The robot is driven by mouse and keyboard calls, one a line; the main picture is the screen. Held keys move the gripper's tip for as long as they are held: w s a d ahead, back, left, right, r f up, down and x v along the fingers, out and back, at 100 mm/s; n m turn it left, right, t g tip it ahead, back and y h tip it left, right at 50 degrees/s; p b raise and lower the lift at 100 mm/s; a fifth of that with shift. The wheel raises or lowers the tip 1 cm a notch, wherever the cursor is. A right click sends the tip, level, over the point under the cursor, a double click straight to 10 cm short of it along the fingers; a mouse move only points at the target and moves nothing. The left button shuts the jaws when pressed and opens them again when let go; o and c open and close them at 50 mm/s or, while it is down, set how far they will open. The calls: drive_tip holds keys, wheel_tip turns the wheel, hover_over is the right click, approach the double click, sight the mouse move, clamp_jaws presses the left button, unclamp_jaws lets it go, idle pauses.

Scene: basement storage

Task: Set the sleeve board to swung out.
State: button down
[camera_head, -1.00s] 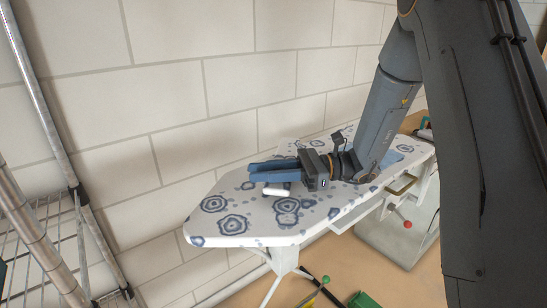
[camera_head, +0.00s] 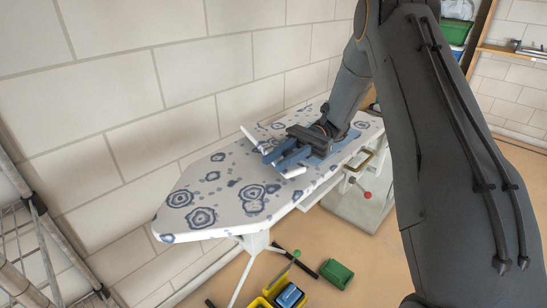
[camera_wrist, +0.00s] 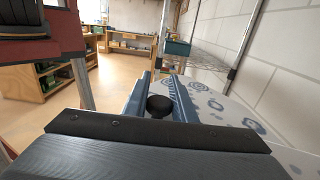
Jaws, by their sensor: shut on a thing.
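The ironing board (camera_head: 225,200), white with blue ring patterns, stands along the wall. My gripper (camera_head: 283,158) is low over its middle, its blue fingers pointing left. In the wrist view my gripper (camera_wrist: 166,98) has a black knob (camera_wrist: 158,106) between its fingers, and it is shut on it. A narrow white bar (camera_head: 249,137) shows beside and below the fingers in the head view. It looks like part of the sleeve board, but my fingers hide its middle, and I cannot tell its exact angle or how it joins the knob.
A wire shelf rack (camera_head: 35,215) stands at the left. A yellow bin (camera_head: 285,297) and a green box (camera_head: 337,273) are on the floor in front of the board. The wall is close behind.

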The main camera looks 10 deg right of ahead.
drive_tip(key=shift+r, duration=0.1)
drive_tip(key=c, duration=1.5)
unclamp_jaws()
drive_tip(key=shift+o, duration=0.2)
